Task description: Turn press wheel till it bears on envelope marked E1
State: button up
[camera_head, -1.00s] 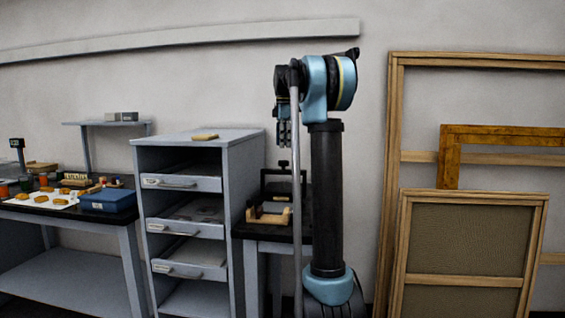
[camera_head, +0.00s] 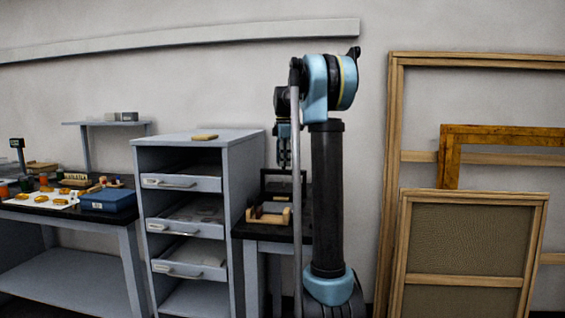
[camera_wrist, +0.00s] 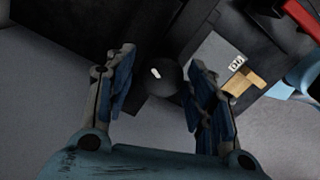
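The black press (camera_head: 268,182) stands on a small dark-topped table right of the drawer cabinet. My gripper (camera_head: 284,150) points down over it and hides the wheel in the head view. In the wrist view my gripper (camera_wrist: 163,66) is open, with a dark round knob with a white mark, apparently the press wheel (camera_wrist: 168,82), between its fingers. I cannot tell whether the right finger touches it. A grey flat piece (camera_wrist: 208,54), perhaps the envelope, lies beyond the right finger; its small white tag (camera_wrist: 237,63) is too small to read surely.
A light wooden piece (camera_head: 270,217) sits at the press's front; it also shows in the wrist view (camera_wrist: 240,83). The drawer cabinet (camera_head: 243,180) stands close on the left. Wooden frames (camera_head: 397,150) lean against the wall at right. A red object (camera_wrist: 303,18) is at the wrist view's corner.

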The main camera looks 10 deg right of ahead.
jog(key=c, duration=0.5)
jog(key=shift+m, duration=0.3)
jog(key=m, duration=0.7)
jog(key=shift+w, duration=0.1)
jog(key=m, duration=0.7)
jog(key=shift+r, duration=0.1)
jog(key=m, duration=0.7)
jog(key=shift+m, duration=0.3)
jog(key=m, duration=0.3)
jog(key=shift+m, duration=2.2)
